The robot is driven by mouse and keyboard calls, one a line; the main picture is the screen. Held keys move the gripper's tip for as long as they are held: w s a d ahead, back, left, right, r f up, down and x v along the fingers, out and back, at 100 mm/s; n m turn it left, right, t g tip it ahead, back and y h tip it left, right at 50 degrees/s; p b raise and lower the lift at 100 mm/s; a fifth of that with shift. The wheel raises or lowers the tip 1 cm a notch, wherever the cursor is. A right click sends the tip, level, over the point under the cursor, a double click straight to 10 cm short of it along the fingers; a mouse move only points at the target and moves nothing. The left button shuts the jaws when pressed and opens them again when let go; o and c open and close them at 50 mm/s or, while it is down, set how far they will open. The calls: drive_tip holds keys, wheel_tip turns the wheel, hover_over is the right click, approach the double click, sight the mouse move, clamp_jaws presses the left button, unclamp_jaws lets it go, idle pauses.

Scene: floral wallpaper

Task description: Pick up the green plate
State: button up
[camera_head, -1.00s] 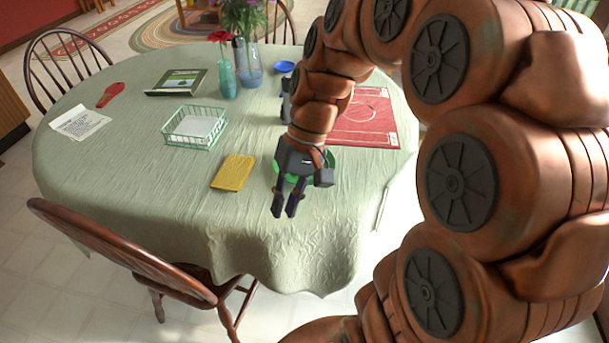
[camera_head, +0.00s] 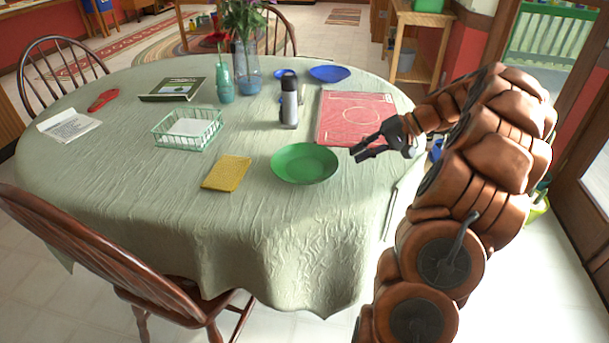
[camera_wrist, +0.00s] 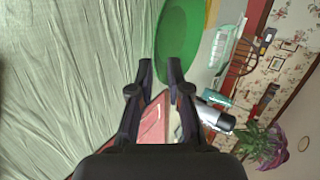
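The green plate (camera_head: 305,163) is a shallow round dish lying on the table near its front right side. My gripper (camera_head: 362,152) is to the right of the plate, above the table's right part, with its fingers pointing left toward the plate. In the wrist view the plate (camera_wrist: 180,40) shows just beyond the fingertips, partly cut off by the top edge. The two fingers of my gripper (camera_wrist: 160,68) are apart with nothing between them, so it is open and empty.
A yellow cloth (camera_head: 227,173) lies left of the plate. A steel bottle (camera_head: 289,105) stands behind it, beside a red mat (camera_head: 345,115). A wire basket (camera_head: 188,130), a vase (camera_head: 247,70) and a blue plate (camera_head: 330,73) are farther off. A chair (camera_head: 120,260) stands in front.

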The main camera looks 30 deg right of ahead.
sight(337, 165)
drive_tip(key=shift+d+f, duration=0.45)
drive_tip(key=shift+d, duration=0.15)
drive_tip(key=shift+x, duration=3.7)
drive_tip(key=shift+w+a+r, duration=0.1)
drive_tip(key=shift+r, duration=0.1)
clamp_jaws()
